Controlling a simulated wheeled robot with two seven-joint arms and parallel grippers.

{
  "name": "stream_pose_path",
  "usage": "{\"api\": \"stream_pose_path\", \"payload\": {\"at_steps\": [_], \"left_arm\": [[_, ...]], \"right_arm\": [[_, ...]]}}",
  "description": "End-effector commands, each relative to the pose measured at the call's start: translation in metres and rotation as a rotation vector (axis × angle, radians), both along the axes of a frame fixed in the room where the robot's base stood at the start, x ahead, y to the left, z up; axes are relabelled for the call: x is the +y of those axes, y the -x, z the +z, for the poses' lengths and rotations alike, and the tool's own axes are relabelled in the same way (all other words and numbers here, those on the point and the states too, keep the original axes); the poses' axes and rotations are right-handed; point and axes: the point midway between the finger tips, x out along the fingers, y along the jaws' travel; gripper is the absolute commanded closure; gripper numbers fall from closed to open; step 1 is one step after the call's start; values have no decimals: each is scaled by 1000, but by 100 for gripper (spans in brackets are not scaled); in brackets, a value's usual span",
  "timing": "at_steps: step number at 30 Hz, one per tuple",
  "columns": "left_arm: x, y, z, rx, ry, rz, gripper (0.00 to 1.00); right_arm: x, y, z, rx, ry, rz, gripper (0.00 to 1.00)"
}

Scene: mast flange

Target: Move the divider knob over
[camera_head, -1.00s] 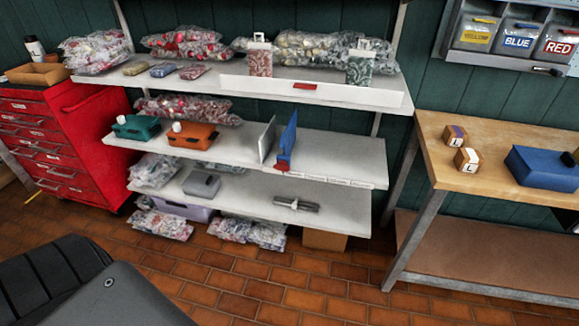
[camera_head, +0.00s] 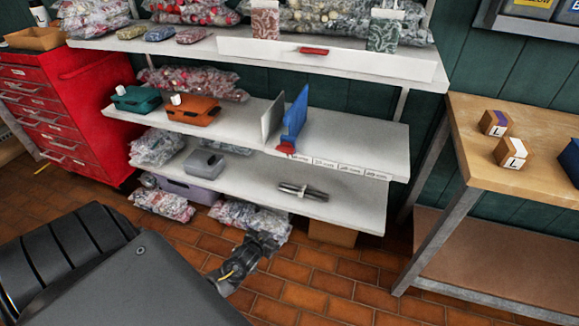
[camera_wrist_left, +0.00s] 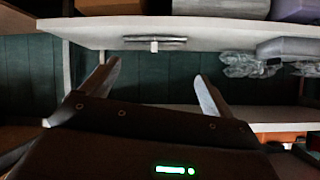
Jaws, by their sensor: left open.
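A red knob (camera_head: 286,148) sits at the foot of an upright blue divider (camera_head: 296,116), at the front edge of the middle shelf (camera_head: 365,148). A grey upright panel (camera_head: 272,118) stands just left of the blue divider. My left gripper (camera_head: 262,246) shows low in the head view, dark and in front of the lower shelf, apart from and below the knob. In the left wrist view my left gripper (camera_wrist_left: 157,80) has its two fingers spread, with nothing between them. I cannot make out the knob in the wrist view. My right gripper is out of view.
A metal part (camera_head: 304,191) and a grey box (camera_head: 203,164) lie on the lower shelf. Teal (camera_head: 136,98) and orange (camera_head: 194,110) cases stand left of the dividers. The middle shelf is clear to their right, above white labels. A wooden table (camera_head: 540,150) stands right.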

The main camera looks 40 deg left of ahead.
Motion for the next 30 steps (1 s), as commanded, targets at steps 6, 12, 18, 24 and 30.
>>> {"api": "stream_pose_path", "payload": {"at_steps": [6,12,18,24,30], "left_arm": [[40,-84,152,-435,-1,66,13],[47,-94,218,-589,10,80,13],[49,-97,225,-602,12,81,13],[57,-123,225,-602,10,80,13],[70,-159,224,-601,10,81,13]], "right_arm": [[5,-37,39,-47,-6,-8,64],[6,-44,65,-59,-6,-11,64],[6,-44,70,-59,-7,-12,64],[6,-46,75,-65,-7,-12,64],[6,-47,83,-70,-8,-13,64]]}}
